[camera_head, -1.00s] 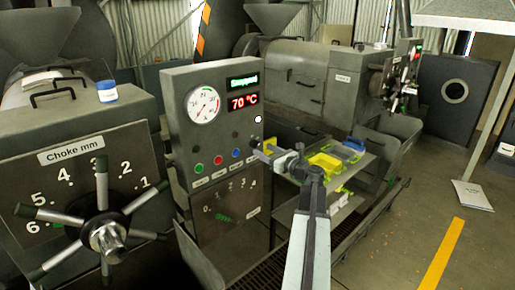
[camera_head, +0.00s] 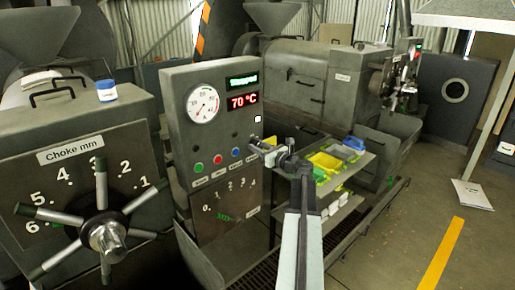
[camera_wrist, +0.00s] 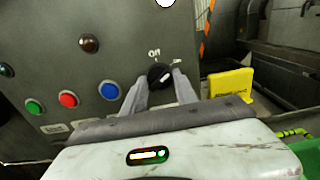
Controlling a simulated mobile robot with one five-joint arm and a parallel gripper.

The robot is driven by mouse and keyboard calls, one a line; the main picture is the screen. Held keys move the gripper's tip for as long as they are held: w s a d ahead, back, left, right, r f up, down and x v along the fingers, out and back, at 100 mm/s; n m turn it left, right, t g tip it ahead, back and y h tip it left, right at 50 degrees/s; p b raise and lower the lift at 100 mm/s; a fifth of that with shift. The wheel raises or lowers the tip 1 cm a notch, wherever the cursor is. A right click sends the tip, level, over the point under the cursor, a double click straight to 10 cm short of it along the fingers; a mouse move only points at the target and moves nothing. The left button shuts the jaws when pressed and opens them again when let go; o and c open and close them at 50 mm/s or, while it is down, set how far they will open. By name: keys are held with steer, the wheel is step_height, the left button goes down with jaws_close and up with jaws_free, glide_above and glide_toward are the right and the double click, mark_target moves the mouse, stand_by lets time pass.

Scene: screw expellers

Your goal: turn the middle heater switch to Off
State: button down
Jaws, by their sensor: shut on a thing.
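A pale mark on the knob slants up to the right, toward a second label that is too small to read surely. My gripper (camera_wrist: 160,86) has one finger on each side of the knob and is shut on it. In the head view my gripper (camera_head: 262,147) is at the right edge of the control panel (camera_head: 180,110), and the knob is mostly hidden there.
Green, red and blue buttons (camera_wrist: 108,90) lie left of the knob. A white lamp (camera_head: 258,118) is above it. The display (camera_head: 242,101) reads 70 °C. The choke handwheel (camera_head: 105,236) is at front left.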

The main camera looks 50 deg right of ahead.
steer(key=shift+n, duration=0.4)
steer(key=n, duration=0.5)
steer(key=shift+w+r, duration=0.1)
steer(key=n, duration=0.6)
steer(key=shift+d, duration=0.1)
stand_by(0.4)
steer(key=c, duration=0.9)
jaws_free()
steer(key=shift+c, duration=0.2)
